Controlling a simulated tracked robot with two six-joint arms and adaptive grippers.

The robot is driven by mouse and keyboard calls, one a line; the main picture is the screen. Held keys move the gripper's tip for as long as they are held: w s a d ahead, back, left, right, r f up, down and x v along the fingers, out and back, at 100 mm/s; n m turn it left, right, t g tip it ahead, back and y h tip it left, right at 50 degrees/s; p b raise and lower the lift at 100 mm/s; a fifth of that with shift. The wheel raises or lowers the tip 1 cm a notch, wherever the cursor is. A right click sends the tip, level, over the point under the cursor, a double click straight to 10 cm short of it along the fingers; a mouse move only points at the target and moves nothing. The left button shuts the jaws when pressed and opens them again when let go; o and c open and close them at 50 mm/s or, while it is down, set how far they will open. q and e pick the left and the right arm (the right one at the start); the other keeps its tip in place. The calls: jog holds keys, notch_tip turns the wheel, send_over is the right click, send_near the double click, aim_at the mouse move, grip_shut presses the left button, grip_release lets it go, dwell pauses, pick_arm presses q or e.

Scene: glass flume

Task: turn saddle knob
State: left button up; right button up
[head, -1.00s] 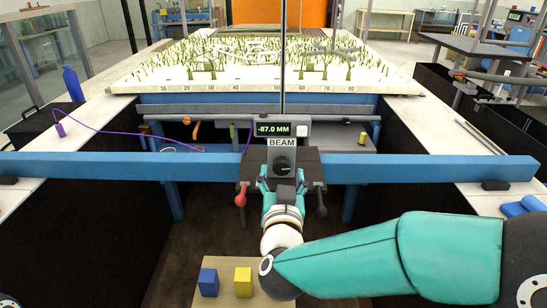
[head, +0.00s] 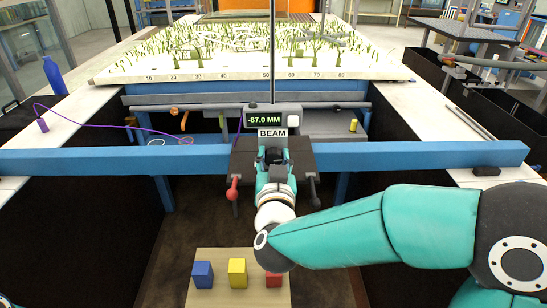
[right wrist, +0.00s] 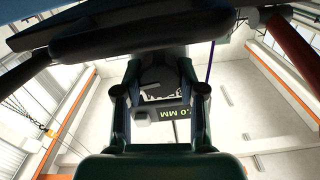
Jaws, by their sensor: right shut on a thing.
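The saddle (head: 243,160) is a dark block on the blue beam, with a "BEAM" label. Above it a grey display box (head: 290,114) reads -87.0 MM in green. My right gripper (head: 274,156) reaches up to the saddle's front and is shut on the dark round knob (head: 275,154), mostly hidden by the fingers in the head view. In the right wrist view the two fingers (right wrist: 162,92) stand on either side of the dark knob (right wrist: 160,75), with the display behind it. My left gripper is not in view.
A red-knobbed lever (head: 233,188) hangs left of my gripper and a dark lever (head: 313,190) right. The blue beam (head: 420,155) spans the flume. Blue (head: 203,274), yellow (head: 237,272) and red (head: 273,281) blocks stand on a wooden board (head: 215,298) below.

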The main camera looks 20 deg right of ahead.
jog(key=shift+f+b, duration=0.2)
jog(key=shift+b, duration=0.35)
jog(key=shift+r, duration=0.15)
jog(key=o, duration=1.1)
jog(key=shift+o, duration=0.2)
jog(key=v, duration=1.2)
